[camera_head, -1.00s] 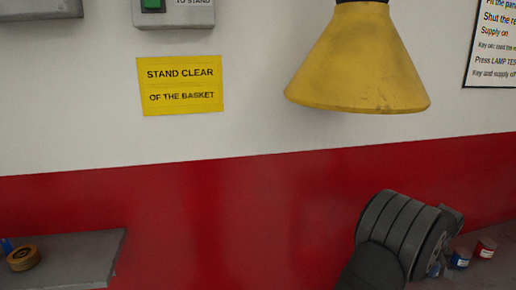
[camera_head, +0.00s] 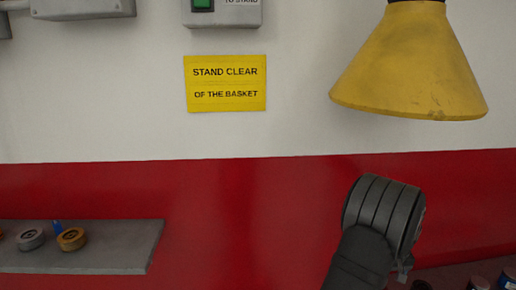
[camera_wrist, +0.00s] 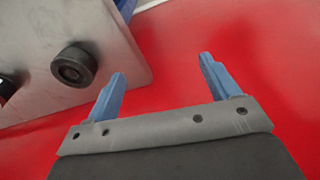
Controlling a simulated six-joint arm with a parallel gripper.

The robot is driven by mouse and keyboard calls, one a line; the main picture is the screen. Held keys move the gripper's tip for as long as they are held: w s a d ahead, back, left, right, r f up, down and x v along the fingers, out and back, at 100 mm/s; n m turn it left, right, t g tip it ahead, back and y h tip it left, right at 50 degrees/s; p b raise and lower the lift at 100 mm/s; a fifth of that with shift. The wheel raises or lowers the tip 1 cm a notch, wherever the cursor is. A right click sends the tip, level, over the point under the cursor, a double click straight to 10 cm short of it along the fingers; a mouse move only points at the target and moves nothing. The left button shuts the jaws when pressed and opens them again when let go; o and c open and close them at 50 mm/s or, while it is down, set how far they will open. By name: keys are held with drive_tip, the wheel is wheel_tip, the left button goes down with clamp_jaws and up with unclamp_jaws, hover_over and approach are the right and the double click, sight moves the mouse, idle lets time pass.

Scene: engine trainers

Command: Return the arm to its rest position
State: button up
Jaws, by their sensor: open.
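My gripper (camera_wrist: 160,85) shows in the wrist view with its two blue fingers spread apart and nothing between them. Behind the fingers is the red lower part of the wall (camera_wrist: 230,45). In the head view my dark grey ribbed wrist (camera_head: 385,210) stands at the lower right in front of the red wall; the fingers are mostly hidden there.
A grey shelf (camera_head: 120,250) at the lower left carries round caps, one orange (camera_head: 72,239) and one grey (camera_head: 31,238). A yellow lamp shade (camera_head: 410,65) hangs at the upper right. In the wrist view a grey panel (camera_wrist: 30,60) with black knobs (camera_wrist: 75,65) is left of the fingers.

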drive_tip(key=w+a+f, duration=0.2)
drive_tip(key=a, duration=0.8)
drive_tip(key=w+a+f, duration=0.2)
drive_tip(key=a, duration=0.8)
drive_tip(key=w+a+f+n, duration=0.1)
drive_tip(key=w+a+f, duration=0.1)
drive_tip(key=a, duration=0.9)
drive_tip(key=shift+w+f, duration=0.2)
drive_tip(key=shift+f, duration=0.35)
drive_tip(key=shift+d, duration=0.1)
drive_tip(key=s+d+r, duration=0.1)
drive_tip(key=d+r, duration=0.1)
drive_tip(key=d, duration=0.8)
drive_tip(key=s+d+r, duration=0.1)
drive_tip(key=d+r, duration=0.1)
drive_tip(key=d, duration=0.8)
drive_tip(key=shift+d+r+m, duration=0.15)
drive_tip(key=shift+r+m, duration=0.05)
drive_tip(key=shift+m, duration=0.1)
